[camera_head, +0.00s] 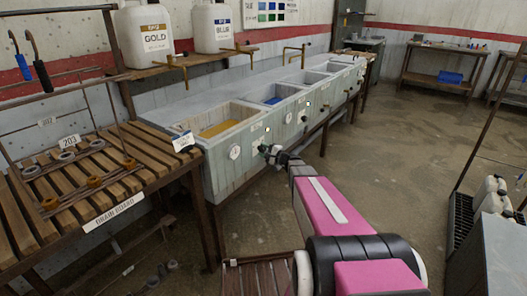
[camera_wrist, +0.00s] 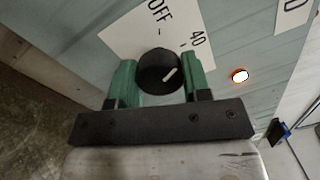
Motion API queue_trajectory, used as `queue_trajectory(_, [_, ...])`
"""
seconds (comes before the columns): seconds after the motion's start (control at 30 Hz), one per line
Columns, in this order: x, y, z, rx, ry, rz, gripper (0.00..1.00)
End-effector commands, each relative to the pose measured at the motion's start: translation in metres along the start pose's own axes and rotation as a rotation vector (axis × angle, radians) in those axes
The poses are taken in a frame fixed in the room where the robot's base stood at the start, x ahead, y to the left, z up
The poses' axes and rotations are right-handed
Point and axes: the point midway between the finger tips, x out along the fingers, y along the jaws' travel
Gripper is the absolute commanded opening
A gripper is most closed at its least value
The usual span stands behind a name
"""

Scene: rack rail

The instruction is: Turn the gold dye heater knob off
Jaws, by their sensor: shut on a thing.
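The gold dye heater knob (camera_wrist: 157,72) is a round black knob with a white pointer line, on the front of the gold dye basin (camera_head: 207,160). My gripper (camera_wrist: 154,82) has its two green fingers shut on the knob, one on each side. The pointer slants up and right, toward the 40 mark on the white label (camera_wrist: 125,38) rather than toward OFF. In the head view, my gripper (camera_head: 268,150) is at the basin front, and the knob is too small and covered to make out.
An indicator light (camera_wrist: 240,76) glows beside the knob. A blue dye basin (camera_head: 273,100) and further basins continue along the row. A wooden drain board (camera_head: 100,170) stands at the left. Gold (camera_head: 145,38) and blue (camera_head: 212,28) jugs sit on a shelf above.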

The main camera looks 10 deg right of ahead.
Motion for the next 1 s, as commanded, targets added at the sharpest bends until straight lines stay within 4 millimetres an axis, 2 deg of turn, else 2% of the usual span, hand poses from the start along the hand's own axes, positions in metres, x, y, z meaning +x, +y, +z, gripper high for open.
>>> queue_trajectory(0.5, [-0.0001,-0.0012,0.0,-0.431,-0.028,0.006,0.2])
queue_trajectory(1.0, [-0.0002,-0.0011,0.0003,-0.589,-0.037,0.01,0.2])
